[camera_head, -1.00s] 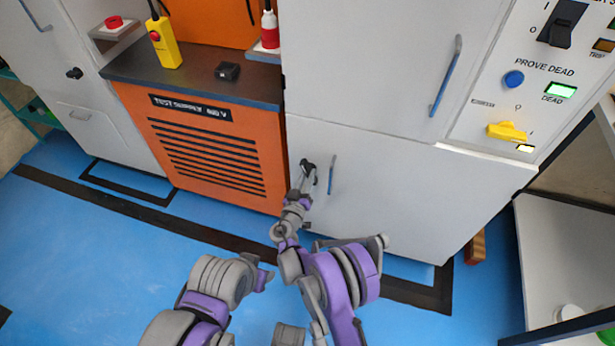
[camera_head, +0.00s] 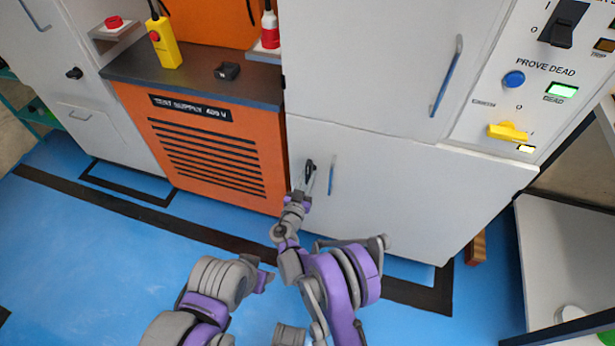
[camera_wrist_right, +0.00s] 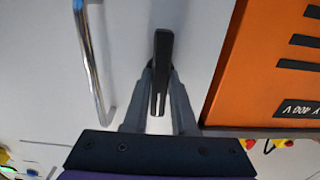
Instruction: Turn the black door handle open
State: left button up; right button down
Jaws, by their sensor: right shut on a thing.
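The black door handle (camera_head: 309,170) is on the left edge of the lower white cabinet door (camera_head: 400,195). In the right wrist view the handle (camera_wrist_right: 161,70) runs lengthwise between the fingers. My right gripper (camera_head: 306,184) is at the handle, and in the wrist view its two fingers (camera_wrist_right: 160,105) close in on the handle's sides. The door looks closed against the cabinet. My left arm shows at the bottom, but its fingers cannot be made out.
A bar pull (camera_head: 332,174) stands on the same door beside the black handle; it also shows in the wrist view (camera_wrist_right: 92,60). The orange test supply unit (camera_head: 200,150) is close on the left. The blue floor (camera_head: 90,250) is open at the lower left.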

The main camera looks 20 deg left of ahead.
jog(key=c, duration=0.7)
grip_release()
jog(key=s, duration=1)
jog(key=shift+s+a+p, duration=0.15)
jog(key=shift+s+p, duration=0.15)
jog(key=shift+s, duration=0.1)
